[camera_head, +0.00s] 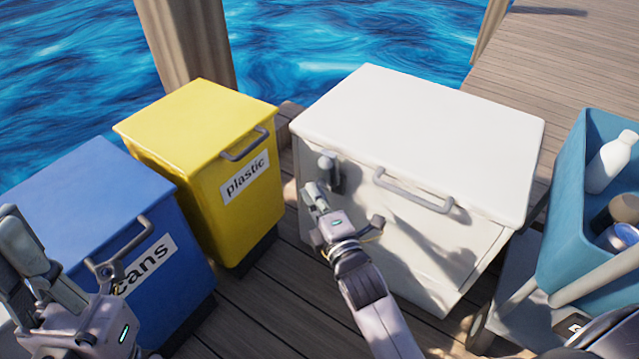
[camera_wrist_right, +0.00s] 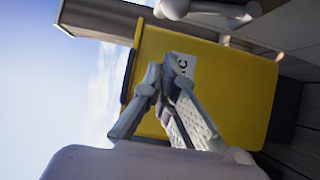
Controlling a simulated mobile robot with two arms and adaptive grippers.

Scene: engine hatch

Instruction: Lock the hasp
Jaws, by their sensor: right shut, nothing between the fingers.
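A white chest (camera_head: 420,130) stands in the middle of the head view with its lid down. The grey hasp (camera_head: 330,168) is on the left part of its front, just below the lid. My right gripper (camera_head: 312,192) is shut and empty, just below and left of the hasp; whether it touches is unclear. In the right wrist view the fingers (camera_wrist_right: 165,85) are together, and a light grey part (camera_wrist_right: 208,10) at the top edge may be the hasp. My left gripper (camera_head: 15,220) is at the lower left by the blue bin; its finger gap is unclear.
A yellow plastic bin (camera_head: 195,120) and a blue cans bin (camera_head: 85,200) stand left of the chest. A grey handle (camera_head: 415,190) sticks out from the chest. A blue cart (camera_head: 570,200) with bottles is at the right. Wooden decking lies below, water behind.

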